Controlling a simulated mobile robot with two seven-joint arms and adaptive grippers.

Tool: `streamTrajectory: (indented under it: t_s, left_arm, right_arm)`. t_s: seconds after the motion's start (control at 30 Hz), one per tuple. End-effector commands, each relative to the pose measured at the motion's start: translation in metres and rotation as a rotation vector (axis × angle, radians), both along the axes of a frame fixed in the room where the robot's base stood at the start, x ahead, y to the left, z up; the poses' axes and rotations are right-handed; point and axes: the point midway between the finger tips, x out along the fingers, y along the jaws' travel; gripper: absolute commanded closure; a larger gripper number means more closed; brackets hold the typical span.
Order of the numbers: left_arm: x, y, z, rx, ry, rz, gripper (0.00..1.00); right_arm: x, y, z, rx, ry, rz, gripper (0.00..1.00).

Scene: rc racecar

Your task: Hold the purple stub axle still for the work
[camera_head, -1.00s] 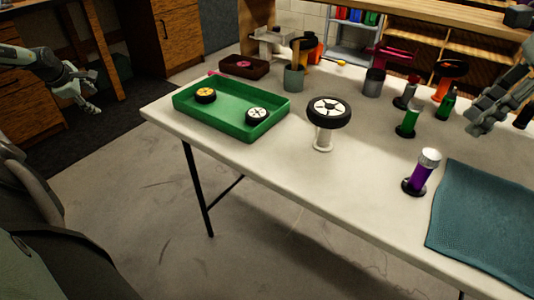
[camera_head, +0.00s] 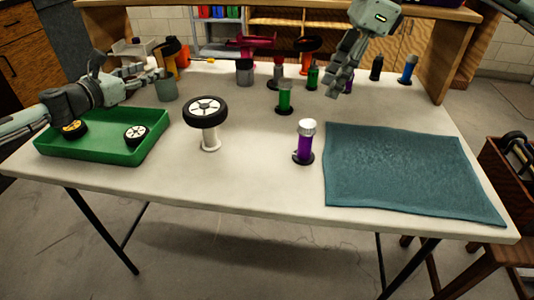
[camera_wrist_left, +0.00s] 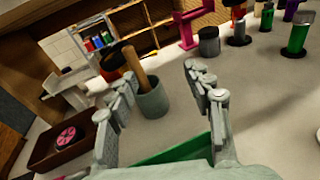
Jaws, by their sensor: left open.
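The purple stub axle (camera_head: 305,148) stands upright on a black round base, with a silver top, near the front middle of the table. No gripper touches it. My left gripper (camera_head: 150,80) is above the far side of the green tray, well left of the axle. In the left wrist view its two fingers (camera_wrist_left: 158,82) are spread, with nothing held between them. My right gripper (camera_head: 343,85) hangs over the back of the table, behind and right of the axle. Whether its fingers are apart is unclear.
A wheel (camera_head: 205,111) on a white stand is left of the axle. A green part (camera_head: 285,98) stands behind it. A teal mat (camera_head: 400,175) lies to its right. The green tray (camera_head: 100,157) holds two small wheels. A grey cup (camera_wrist_left: 151,100) with a wooden handle is near my left fingers.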

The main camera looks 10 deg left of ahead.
Motion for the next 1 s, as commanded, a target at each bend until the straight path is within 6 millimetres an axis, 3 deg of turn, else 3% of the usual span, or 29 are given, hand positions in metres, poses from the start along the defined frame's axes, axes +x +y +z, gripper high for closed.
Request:
streamTrajectory:
  t_s: [0.03, 0.1, 0.3, 0.5, 0.6, 0.67, 0.77, 1.0]
  left_arm:
    - [0.003, -0.035, 0.008, -0.03, -0.031, -0.019, 0.49]
    - [0.004, -0.074, 0.023, -0.063, -0.071, -0.03, 0.49]
    - [-0.013, -0.175, 0.079, -0.178, -0.183, -0.041, 0.49]
    - [-0.052, -0.241, 0.133, -0.299, -0.245, -0.02, 0.49]
    - [-0.076, -0.272, 0.147, -0.35, -0.235, -0.01, 0.49]
    - [-0.089, -0.293, 0.141, -0.357, -0.199, -0.01, 0.49]
    - [-0.102, -0.322, 0.112, -0.327, -0.114, -0.019, 0.49]
    - [-0.133, -0.376, 0.011, -0.172, 0.106, -0.053, 0.49]
  right_arm:
    - [0.0, 0.0, 0.0, 0.0, 0.0, 0.0, 0.66]
    - [0.0, 0.0, 0.0, 0.0, 0.0, 0.0, 0.66]
    - [0.0, 0.0, 0.0, 0.0, 0.0, 0.0, 0.66]
    - [0.0, 0.0, 0.0, 0.0, 0.0, 0.0, 0.66]
    - [0.0, 0.0, 0.0, 0.0, 0.0, 0.0, 0.66]
    - [0.0, 0.0, 0.0, 0.0, 0.0, 0.0, 0.66]
    - [0.0, 0.0, 0.0, 0.0, 0.0, 0.0, 0.66]
    - [0.0, 0.0, 0.0, 0.0, 0.0, 0.0, 0.66]
